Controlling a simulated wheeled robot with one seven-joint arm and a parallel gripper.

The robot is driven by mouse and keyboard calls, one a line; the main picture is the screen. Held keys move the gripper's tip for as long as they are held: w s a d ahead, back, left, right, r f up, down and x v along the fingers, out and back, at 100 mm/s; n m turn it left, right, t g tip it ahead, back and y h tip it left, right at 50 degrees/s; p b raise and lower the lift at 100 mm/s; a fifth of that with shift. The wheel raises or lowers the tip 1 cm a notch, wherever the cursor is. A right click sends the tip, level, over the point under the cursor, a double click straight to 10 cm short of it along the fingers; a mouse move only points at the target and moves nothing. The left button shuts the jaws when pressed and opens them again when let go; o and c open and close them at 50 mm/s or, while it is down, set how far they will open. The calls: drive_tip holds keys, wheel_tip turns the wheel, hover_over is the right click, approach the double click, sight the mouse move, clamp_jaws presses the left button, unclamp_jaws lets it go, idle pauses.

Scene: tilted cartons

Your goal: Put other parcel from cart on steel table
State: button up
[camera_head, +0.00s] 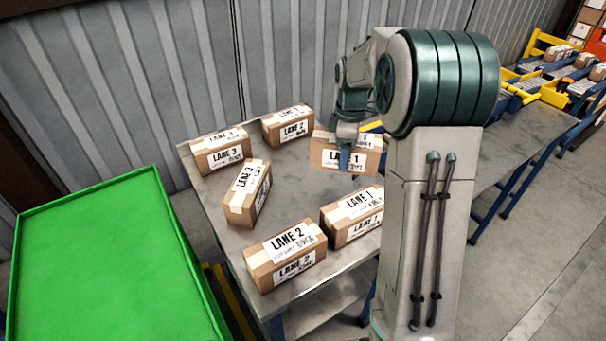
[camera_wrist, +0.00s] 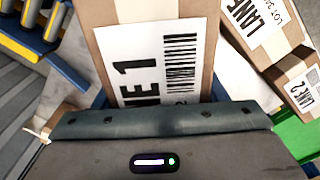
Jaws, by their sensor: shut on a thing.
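A brown carton labelled LANE 1 (camera_head: 328,155) is held in my gripper (camera_head: 357,158) above or on the far right part of the grey steel table (camera_head: 222,203). I cannot tell whether its underside touches the table. In the wrist view the same carton (camera_wrist: 205,45) fills the top middle, its label facing the camera, between the blue fingers of my gripper. My gripper is shut on it. My arm hides part of the table to the right. The green-topped cart (camera_head: 95,265) stands at the left, and its visible top is bare.
Other cartons on the table are LANE 2 (camera_head: 288,125) and LANE 3 (camera_head: 221,150) at the back, a turned LANE 3 (camera_head: 247,193), and LANE 2 (camera_head: 286,257) and LANE 1 (camera_head: 352,215) at the front. A corrugated wall (camera_head: 190,60) runs behind.

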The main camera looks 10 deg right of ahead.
drive_tip(key=w+a+f, duration=0.2)
drive_tip(key=w+a+f+p, duration=0.1)
drive_tip(key=w+a+f, duration=0.1)
drive_tip(key=w, duration=0.1)
drive_tip(key=w+a+f, duration=0.1)
drive_tip(key=w+a, duration=0.1)
drive_tip(key=shift+w+a+f, duration=0.15)
drive_tip(key=shift+a+f, duration=0.25)
drive_tip(key=shift+f+p, duration=0.3)
drive_tip(key=shift+f, duration=1.85)
drive_tip(key=o, duration=1.2)
